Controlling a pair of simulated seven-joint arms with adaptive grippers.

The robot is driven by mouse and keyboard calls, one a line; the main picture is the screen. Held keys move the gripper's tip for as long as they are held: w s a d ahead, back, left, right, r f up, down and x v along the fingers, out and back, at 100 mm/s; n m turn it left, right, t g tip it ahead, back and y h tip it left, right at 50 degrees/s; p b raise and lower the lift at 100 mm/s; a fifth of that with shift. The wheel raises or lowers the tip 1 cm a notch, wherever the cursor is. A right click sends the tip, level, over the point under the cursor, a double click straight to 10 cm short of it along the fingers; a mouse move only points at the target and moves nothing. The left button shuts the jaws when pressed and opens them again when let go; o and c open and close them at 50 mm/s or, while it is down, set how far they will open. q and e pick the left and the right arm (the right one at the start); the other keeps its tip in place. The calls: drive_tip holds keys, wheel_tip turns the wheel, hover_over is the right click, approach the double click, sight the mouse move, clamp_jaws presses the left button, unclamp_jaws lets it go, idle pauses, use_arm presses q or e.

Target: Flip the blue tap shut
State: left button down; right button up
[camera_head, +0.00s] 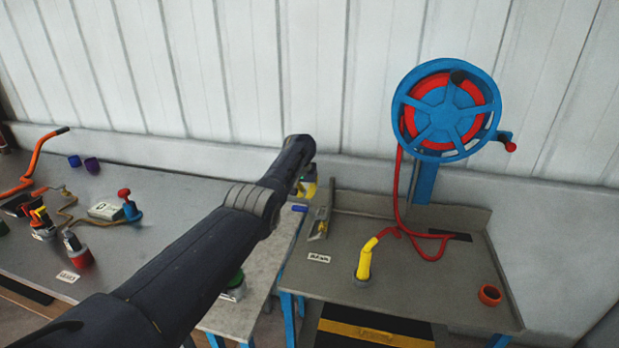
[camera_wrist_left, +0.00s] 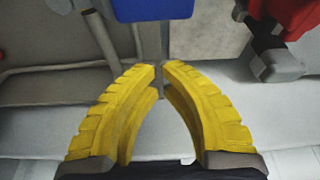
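My left arm reaches across the head view, and my left gripper (camera_head: 309,188) is largely hidden behind its end. In the left wrist view its yellow fingers (camera_wrist_left: 160,70) curve together with their tips almost meeting, and I see nothing held between them. A flat blue piece (camera_wrist_left: 152,9), probably the tap's handle, is cut off by the top edge there, just beyond the fingertips and apart from them. A small blue piece (camera_head: 299,208) also shows beside the gripper in the head view. The tap's body is hidden or unclear. My right gripper is not in view.
A blue wheel reel (camera_head: 447,108) with red hose stands behind the right table (camera_head: 420,290). That table holds a yellow nozzle (camera_head: 364,262) and an orange ring (camera_head: 490,294). The left bench (camera_head: 130,275) carries several fittings. A red part (camera_wrist_left: 290,14) shows in the left wrist view.

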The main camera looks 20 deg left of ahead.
use_arm(q)
drive_tip(key=v, duration=0.9)
drive_tip(key=shift+r, duration=0.15)
drive_tip(key=shift+s+a, duration=0.15)
idle(0.4)
